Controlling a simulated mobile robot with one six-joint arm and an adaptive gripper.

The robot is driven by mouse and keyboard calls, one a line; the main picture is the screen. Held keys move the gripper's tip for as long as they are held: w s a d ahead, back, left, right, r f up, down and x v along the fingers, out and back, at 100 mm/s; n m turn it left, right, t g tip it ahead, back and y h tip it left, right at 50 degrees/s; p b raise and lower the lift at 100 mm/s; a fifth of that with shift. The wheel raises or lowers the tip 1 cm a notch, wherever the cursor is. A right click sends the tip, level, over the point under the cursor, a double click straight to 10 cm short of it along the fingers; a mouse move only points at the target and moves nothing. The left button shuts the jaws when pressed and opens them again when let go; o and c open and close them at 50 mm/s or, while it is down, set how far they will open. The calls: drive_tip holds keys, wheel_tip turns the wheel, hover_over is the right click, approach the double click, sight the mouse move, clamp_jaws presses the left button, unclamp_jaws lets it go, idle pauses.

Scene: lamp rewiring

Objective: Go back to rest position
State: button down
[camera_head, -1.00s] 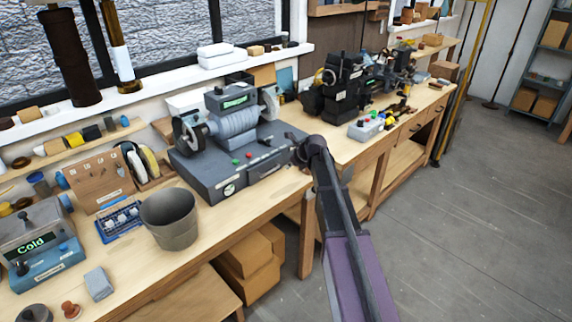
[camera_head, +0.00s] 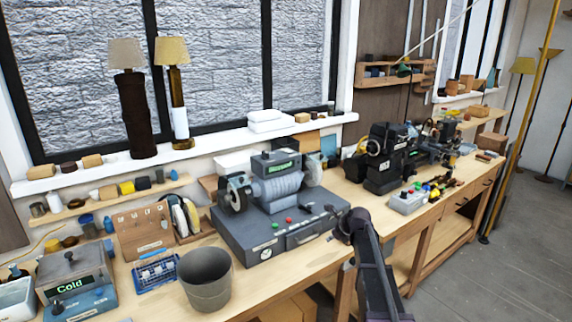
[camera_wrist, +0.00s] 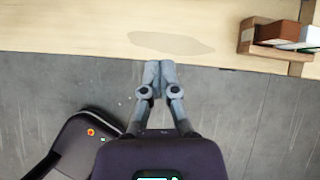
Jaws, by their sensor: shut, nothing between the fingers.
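My gripper (camera_wrist: 159,66) shows in the wrist view with its two grey fingers together and nothing between them. It points at the front edge of a pale wooden bench (camera_wrist: 80,25), with grey floor below. In the head view my arm rises from the bottom, right of centre, and its end is in front of the bench edge, near the grey grinder machine (camera_head: 275,225). The fingers are hidden in the head view.
A grey bucket (camera_head: 206,285) and a soldering station reading "Cold" (camera_head: 75,290) stand at the bench's left. A control box with buttons (camera_head: 407,201) sits to the right. Two lamps (camera_head: 128,100) stand on the sill. A wooden tray (camera_wrist: 270,45) holds blocks. Open floor (camera_head: 520,240) lies at right.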

drive_tip(key=s+a+f+n+g+h, duration=0.2)
drive_tip(key=s+n+g, duration=0.1)
drive_tip(key=s+n, duration=1.1)
drive_tip(key=s+a+f+n+g+h, duration=0.1)
drive_tip(key=s+n+g+h, duration=0.1)
drive_tip(key=s+n, duration=1.1)
drive_tip(key=shift+s+a+f+n+g, duration=0.4)
drive_tip(key=shift+s+g, duration=0.2)
drive_tip(key=shift+s, duration=1.7)
